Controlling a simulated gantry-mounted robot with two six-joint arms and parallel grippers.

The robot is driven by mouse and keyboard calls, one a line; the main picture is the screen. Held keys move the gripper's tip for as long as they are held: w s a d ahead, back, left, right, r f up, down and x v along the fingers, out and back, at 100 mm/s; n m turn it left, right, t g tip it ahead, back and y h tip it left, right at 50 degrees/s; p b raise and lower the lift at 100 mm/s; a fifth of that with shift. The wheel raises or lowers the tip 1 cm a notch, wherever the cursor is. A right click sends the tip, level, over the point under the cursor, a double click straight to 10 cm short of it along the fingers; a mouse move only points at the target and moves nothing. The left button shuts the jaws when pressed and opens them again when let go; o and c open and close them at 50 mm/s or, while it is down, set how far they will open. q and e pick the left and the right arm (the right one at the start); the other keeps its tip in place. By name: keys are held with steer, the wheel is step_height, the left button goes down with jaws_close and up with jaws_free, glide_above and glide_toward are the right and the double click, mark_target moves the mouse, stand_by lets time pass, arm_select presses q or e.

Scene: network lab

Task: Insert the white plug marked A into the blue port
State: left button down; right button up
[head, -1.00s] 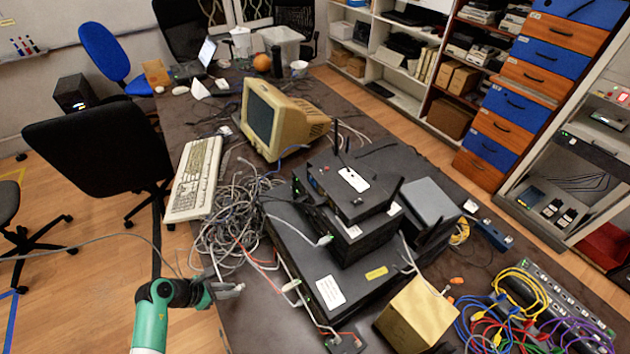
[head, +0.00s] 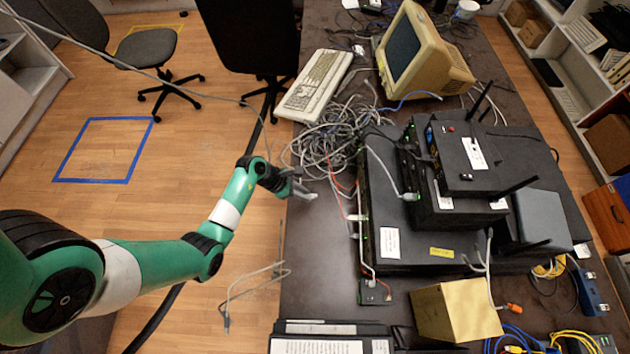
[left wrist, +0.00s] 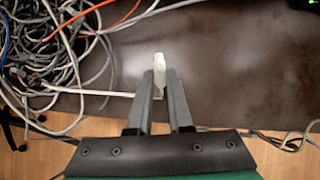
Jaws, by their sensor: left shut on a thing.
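My left gripper (head: 303,192) is over the table's left edge, beside the grey cable tangle. In the left wrist view my left gripper (left wrist: 160,80) is shut on a white plug (left wrist: 158,60), whose front end sticks out past the fingertips. A white cable runs left from the plug's area. I cannot read a letter on the plug. A small blue patch, perhaps the blue port (head: 431,137), shows on the left face of the top black box (head: 463,155), well to the right of my gripper. My right gripper is out of view.
The cable tangle (head: 328,140) lies left of the stacked black boxes. A beige keyboard (head: 315,85) and monitor (head: 420,55) stand behind it. A yellowish box (head: 455,310) stands in front. The tabletop (head: 325,255) in front of my gripper is mostly bare.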

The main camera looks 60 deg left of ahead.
arm_select(q)
steer(key=shift+s+d+f, duration=0.2)
steer(key=shift+s+f, duration=0.15)
steer(key=shift+f, duration=0.2)
steer(key=shift+w+a+n, duration=0.15)
steer(key=shift+n, duration=0.25)
steer(key=shift+w+d+r+m+h+p, duration=0.15)
steer(key=shift+w+d+r+m+p, duration=0.8)
steer(key=shift+w+r, duration=3.55)
steer(key=shift+w+d+r+n+h+p, duration=0.2)
steer(key=shift+w+d+r, duration=1.55)
steer(key=shift+w+r, duration=2.7)
steer(key=shift+w+d+r+m+h+p, duration=0.15)
steer(key=shift+w+d+r+m+p, duration=0.85)
steer(key=shift+w+r, duration=3.5)
steer(key=shift+s+d+r+n, duration=0.35)
steer(key=shift+s+r+n, duration=0.1)
steer(key=shift+s+r, duration=0.2)
